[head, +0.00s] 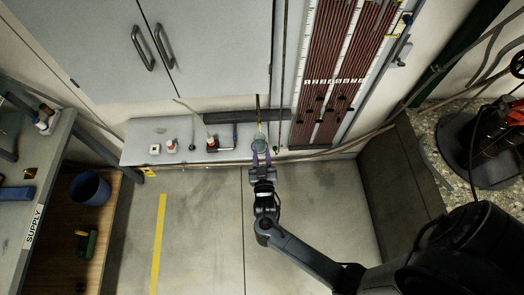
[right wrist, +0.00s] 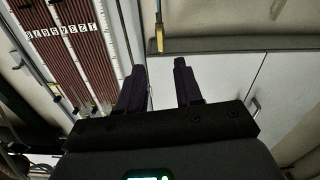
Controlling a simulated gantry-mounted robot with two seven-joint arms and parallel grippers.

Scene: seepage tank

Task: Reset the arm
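My right arm reaches from the lower right of the head view toward the wall. My right gripper (head: 262,159) is at the front edge of the light ledge (head: 138,133), its two dark fingers apart. Its fingertips are close to a small round grey-green item (head: 259,142) on the ledge; I cannot tell whether they touch it. In the right wrist view the gripper (right wrist: 160,66) is open, with nothing held between its fingers. My left gripper is not in view.
A manometer board (head: 330,75) stands behind, right of grey cabinet doors (head: 205,45). The middle floor is clear.

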